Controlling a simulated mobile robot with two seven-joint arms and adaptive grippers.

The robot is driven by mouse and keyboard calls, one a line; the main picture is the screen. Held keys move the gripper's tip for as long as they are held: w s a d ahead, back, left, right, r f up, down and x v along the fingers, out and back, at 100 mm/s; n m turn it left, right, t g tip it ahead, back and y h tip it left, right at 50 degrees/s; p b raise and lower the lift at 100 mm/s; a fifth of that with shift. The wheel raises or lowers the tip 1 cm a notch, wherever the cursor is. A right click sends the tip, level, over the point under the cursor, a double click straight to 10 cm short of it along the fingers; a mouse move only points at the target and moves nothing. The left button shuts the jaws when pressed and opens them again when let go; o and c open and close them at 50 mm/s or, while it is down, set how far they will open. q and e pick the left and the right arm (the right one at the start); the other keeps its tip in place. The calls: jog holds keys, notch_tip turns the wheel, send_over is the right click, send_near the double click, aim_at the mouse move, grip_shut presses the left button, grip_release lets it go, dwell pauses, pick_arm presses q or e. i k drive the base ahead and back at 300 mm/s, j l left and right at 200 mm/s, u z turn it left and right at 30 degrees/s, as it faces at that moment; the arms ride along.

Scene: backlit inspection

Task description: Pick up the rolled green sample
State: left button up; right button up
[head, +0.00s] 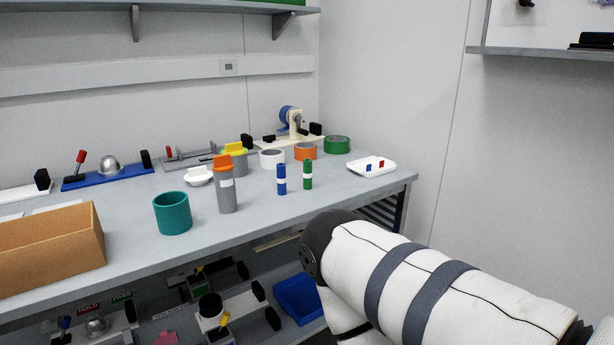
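A slim green roll with a white band (307,168) stands upright on the grey bench, near its front edge. A similar blue roll with a white band (281,173) stands upright just left of it, with a small gap between them. A wider green ring (337,145) lies farther back to the right. My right arm comes in from the lower right, in front of the bench, and its gripper is not visible. My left gripper is not in view either.
On the bench (250,213), a grey cylinder with an orange top (227,190) and a teal cup (173,213) stand left of the rolls. A white tray (385,168) lies to the right. A cardboard box (75,255) is at far left. A shelf below holds fixtures and a blue bin (300,298).

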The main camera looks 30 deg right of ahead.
aim_at(308, 162)
jog(key=i+l+z, duration=0.15)
jog(key=l+z, duration=0.15)
jog(key=z, duration=0.15)
jog(key=i+l+z, duration=0.2)
jog(key=z, duration=0.25)
jog(key=i+l+z, duration=0.2)
jog(key=z, duration=0.25)
